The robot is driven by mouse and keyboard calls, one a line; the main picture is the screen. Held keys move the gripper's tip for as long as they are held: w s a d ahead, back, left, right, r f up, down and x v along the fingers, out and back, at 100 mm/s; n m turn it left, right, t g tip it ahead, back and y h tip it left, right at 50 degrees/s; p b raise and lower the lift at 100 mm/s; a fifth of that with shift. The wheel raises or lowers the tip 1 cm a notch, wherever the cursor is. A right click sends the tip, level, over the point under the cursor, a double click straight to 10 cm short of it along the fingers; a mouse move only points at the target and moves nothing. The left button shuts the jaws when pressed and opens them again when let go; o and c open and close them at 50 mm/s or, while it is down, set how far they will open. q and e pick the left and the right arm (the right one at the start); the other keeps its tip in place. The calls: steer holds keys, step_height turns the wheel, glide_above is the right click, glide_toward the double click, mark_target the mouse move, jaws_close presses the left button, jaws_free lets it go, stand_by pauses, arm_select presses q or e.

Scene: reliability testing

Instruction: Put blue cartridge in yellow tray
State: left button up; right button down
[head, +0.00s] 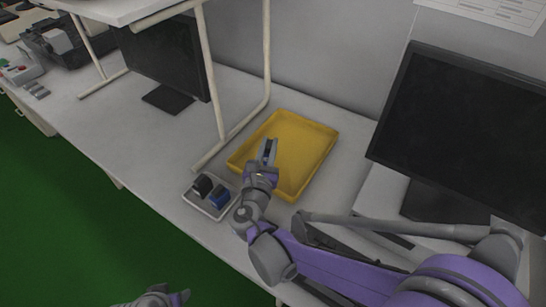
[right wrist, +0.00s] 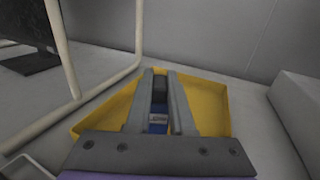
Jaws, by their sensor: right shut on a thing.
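The yellow tray (head: 318,135) lies on the table, and it also shows in the right wrist view (right wrist: 213,103). My right gripper (head: 268,151) is above the tray's near-left part. It is shut on a blue cartridge (right wrist: 158,124) with a dark upper part, seen between the fingers in the right wrist view. In the head view the fingers mostly hide this cartridge. Another blue cartridge (head: 219,198) and a black cartridge (head: 203,185) stand in a small white tray (head: 194,203) left of my right gripper. My left gripper (head: 178,298) is partly visible at the bottom edge, away from the trays.
A white shelf frame (head: 211,75) stands left of the yellow tray, its foot close to both trays. A monitor (head: 460,130) stands at the right and a dark screen (head: 170,60) at the left.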

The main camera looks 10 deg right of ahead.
steer(key=shift+f+b, duration=0.7)
steer(key=shift+f, duration=1.95)
steer(key=shift+f, duration=0.25)
steer(key=c, duration=0.8)
jaws_free()
steer(key=shift+r, duration=0.1)
steer(key=shift+r, duration=0.1)
steer(key=shift+s+r, duration=0.1)
steer(key=shift+s, duration=0.05)
steer(key=v, duration=1.1)
steer(key=shift+s+a+p, duration=0.1)
steer(key=shift+s+p, duration=0.2)
steer(key=shift+p, duration=0.1)
